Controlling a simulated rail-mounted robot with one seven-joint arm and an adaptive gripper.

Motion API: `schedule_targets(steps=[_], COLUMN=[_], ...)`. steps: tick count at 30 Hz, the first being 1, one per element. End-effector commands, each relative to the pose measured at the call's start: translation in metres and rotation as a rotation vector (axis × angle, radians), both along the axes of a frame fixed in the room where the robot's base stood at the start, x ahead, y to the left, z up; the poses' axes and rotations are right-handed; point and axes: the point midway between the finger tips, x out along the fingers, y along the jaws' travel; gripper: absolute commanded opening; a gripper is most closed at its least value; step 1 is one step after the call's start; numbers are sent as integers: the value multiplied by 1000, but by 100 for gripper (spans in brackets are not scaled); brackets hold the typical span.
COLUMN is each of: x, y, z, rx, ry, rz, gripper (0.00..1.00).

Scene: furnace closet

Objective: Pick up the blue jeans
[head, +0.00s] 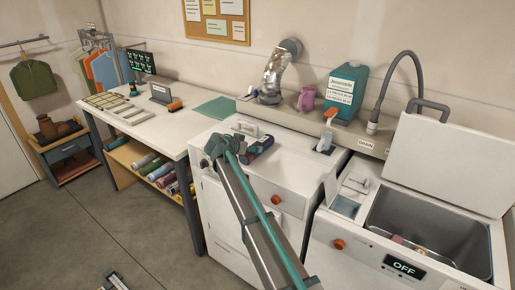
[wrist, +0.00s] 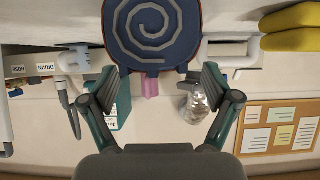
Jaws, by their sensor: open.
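The blue jeans (head: 258,149) are a dark blue roll on top of the white washer, just right of my gripper (head: 228,148). In the wrist view the end of the roll (wrist: 152,30) shows a pale spiral, with brown at its lower edge. It lies ahead of my gripper (wrist: 160,78), whose two fingers are spread wide with nothing between them. The roll appears apart from the fingers. My arm hides part of the washer top in the head view.
A silver duct (head: 278,70) rises at the back. The open-lidded basin (head: 425,225) is at right. A worktable (head: 150,125) stands left.

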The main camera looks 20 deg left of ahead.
Motion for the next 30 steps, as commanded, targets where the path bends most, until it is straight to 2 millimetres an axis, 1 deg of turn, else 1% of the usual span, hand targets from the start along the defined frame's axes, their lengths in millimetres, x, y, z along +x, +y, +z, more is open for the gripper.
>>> schedule_targets(steps=[2,9,12,17,18,29,30], x=[8,34,37,37,37,37,37], y=[-3,-11,-12,-13,-13,-13,-13], z=[-1,-17,-21,-22,-22,-22,-22], rx=[-1,0,0,0,0,0,0], ry=[1,1,1,0,0,0,0], rz=[-2,-1,0,0,0,0,0], gripper=[88,88,88,88,86,26,19])
